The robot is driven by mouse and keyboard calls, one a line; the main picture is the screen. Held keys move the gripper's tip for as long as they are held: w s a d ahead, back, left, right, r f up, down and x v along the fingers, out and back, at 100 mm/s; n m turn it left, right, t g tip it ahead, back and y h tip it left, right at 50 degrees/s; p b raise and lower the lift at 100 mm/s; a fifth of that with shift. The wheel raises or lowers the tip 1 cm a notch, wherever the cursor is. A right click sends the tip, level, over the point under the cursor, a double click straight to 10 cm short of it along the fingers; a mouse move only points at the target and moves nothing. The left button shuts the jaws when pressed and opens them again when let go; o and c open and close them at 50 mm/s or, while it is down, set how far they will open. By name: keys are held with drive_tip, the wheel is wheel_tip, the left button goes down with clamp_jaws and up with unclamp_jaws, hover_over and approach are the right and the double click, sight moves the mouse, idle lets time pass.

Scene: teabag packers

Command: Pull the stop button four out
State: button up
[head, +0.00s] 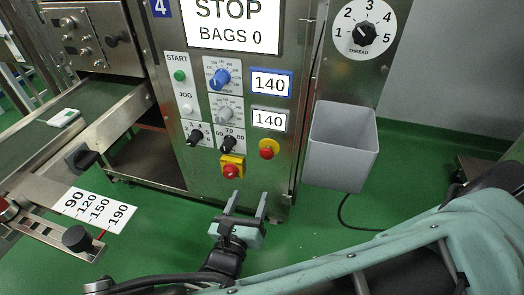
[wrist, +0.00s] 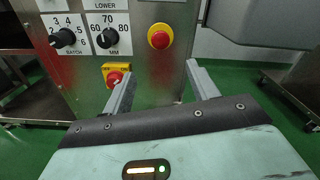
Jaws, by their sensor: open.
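The front panel of machine 4 (head: 210,100) has two red buttons on yellow. One red button on a round yellow collar (head: 267,150) is at the lower right; in the wrist view (wrist: 160,36) it shows above the gap between my fingertips. The other red button on a square yellow plate (head: 231,168) is lower and to the left; in the wrist view (wrist: 113,77) it is beside my left finger. Neither button is labelled legibly. My gripper (head: 249,194) is open and empty, below the buttons in the head view and apart from both.
Knobs, START and JOG buttons and two 140 displays (head: 271,83) fill the panel above. A grey bin (head: 341,150) stands out at the panel's right. A conveyor (head: 80,125) and a lever with a number plate (head: 100,210) are on the left. Green floor is open below.

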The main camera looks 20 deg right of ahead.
sight(266, 155)
drive_tip(key=b+x, duration=0.3)
drive_tip(key=x, duration=1.2)
drive_tip(key=shift+w+d, duration=0.15)
drive_tip(key=shift+w, duration=0.05)
clamp_jaws()
drive_tip(key=shift+s+r+p, duration=0.1)
drive_tip(key=shift+s+p, duration=0.05)
drive_tip(key=shift+p, duration=0.35)
drive_tip(key=shift+s+a+p, duration=0.25)
drive_tip(key=shift+p, duration=0.45)
unclamp_jaws()
drive_tip(key=shift+a, duration=0.1)
